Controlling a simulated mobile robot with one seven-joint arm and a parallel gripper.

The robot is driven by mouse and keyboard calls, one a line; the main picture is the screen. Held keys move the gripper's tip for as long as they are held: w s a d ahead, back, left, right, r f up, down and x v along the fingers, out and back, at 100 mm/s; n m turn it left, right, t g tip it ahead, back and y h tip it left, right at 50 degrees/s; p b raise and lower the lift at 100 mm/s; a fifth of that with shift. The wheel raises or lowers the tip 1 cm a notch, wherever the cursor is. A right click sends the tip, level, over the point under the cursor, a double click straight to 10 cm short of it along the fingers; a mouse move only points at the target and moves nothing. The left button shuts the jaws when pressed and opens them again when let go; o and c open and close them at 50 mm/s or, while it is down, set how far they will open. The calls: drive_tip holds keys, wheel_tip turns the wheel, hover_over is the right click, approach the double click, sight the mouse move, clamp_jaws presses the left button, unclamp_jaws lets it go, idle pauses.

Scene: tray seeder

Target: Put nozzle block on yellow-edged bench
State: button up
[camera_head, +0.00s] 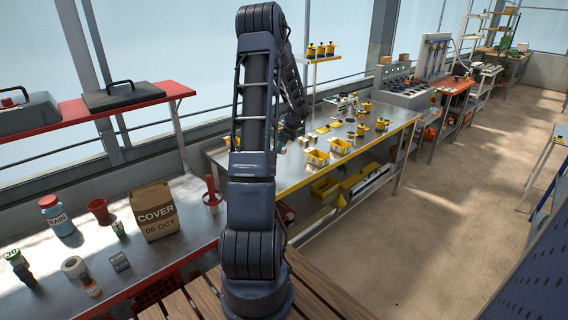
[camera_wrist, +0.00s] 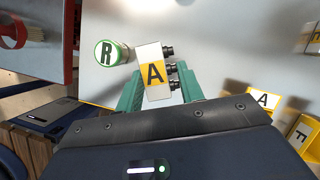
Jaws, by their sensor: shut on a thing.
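The nozzle block (camera_wrist: 153,74) is a white and yellow block marked "A", with several dark nozzles along its right side. My gripper (camera_wrist: 160,88) has its green fingers on both sides of the block and is shut on it. In the head view my arm reaches over the yellow-edged bench (camera_head: 290,178), a metal table with a yellow rim. The gripper and block are largely hidden there behind the arm. In the wrist view a grey metal surface (camera_wrist: 225,45) lies below the block. I cannot tell the gap between them.
A green-ringed round item marked "R" (camera_wrist: 110,53) is close left of the block. Yellow-labelled bins marked "A" (camera_wrist: 264,99) and "F" (camera_wrist: 300,132) are at the right. Yellow bins (camera_head: 316,158) and small parts stand on the bench. A red shelf (camera_head: 70,120) is at left.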

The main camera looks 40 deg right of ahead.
wheel_tip(320, 180, down, 10)
drive_tip(key=shift+r, duration=0.1)
idle(0.4)
drive_tip(key=o, duration=1)
drive_tip(key=shift+f, duration=0.2)
drive_tip(key=shift+o, duration=0.2)
